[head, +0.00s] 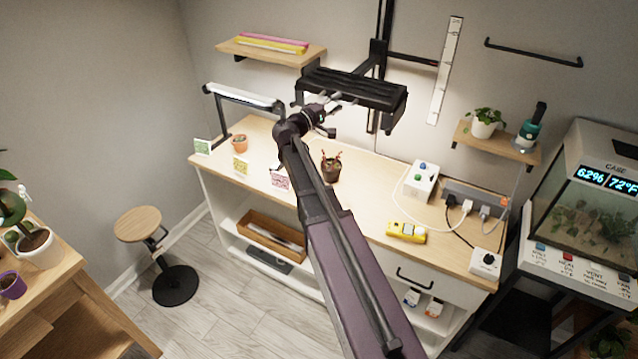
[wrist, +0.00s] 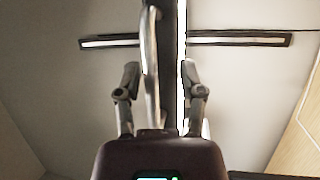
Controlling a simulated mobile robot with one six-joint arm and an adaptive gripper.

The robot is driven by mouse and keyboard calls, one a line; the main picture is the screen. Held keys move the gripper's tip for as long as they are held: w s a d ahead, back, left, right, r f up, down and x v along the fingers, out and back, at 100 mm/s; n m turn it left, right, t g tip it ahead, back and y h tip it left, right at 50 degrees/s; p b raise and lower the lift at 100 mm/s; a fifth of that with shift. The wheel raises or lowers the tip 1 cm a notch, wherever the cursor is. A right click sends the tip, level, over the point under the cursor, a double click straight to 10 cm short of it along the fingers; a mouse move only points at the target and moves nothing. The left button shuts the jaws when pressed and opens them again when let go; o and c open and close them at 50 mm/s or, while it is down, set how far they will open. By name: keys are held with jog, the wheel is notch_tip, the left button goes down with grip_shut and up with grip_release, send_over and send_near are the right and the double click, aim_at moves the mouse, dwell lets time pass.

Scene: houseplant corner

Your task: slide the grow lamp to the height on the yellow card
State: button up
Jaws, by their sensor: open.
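The grow lamp (head: 352,90) is a wide black fixture on a dark vertical rail (head: 380,48) against the back wall, above the bench. A white scale strip (head: 445,70) hangs to the right of the rail. The yellow card (head: 240,166) stands on the bench's left part; its writing is too small to read. My gripper (head: 326,104) is at the lamp's front left edge, open. In the wrist view its two fingers (wrist: 160,75) stand apart, with a grey bar (wrist: 150,65) and a dark upright between them in the picture. Contact cannot be told.
Green (head: 202,147) and pink (head: 280,179) cards flank the yellow one. A potted plant (head: 331,168) stands under the lamp. A smaller lamp (head: 243,97) and a wall shelf (head: 270,50) are to the left. A white box (head: 420,181) and yellow device (head: 406,232) sit right.

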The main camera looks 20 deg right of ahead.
jog(key=shift+f+b, duration=4.8)
jog(key=shift+f, duration=0.15)
jog(key=b+v, duration=0.2)
jog(key=v, duration=1.2)
jog(key=s+d+f+g+y+b, duration=0.1)
jog(key=s+f+y, duration=0.2)
jog(key=f, duration=0.4)
jog(key=s+d+f+m+g+y+b, duration=0.1)
jog(key=s+f+g+y+b, duration=0.1)
jog(key=f, duration=0.5)
jog(key=shift+s+y, duration=0.8)
jog(key=shift+s, duration=0.5)
jog(key=shift+s+d, duration=0.1)
jog(key=s+a+f+m+g+y+p, duration=0.1)
jog(key=s+a+f+g+y+p, duration=0.1)
jog(key=s+a+y+p, duration=0.5)
jog(key=s+a+f+y, duration=0.1)
jog(key=s+a+y, duration=0.4)
jog(key=s, duration=0.2)
jog(key=shift+s+f+y, duration=0.15)
jog(key=shift+f+y, duration=0.05)
jog(key=shift+y, duration=0.2)
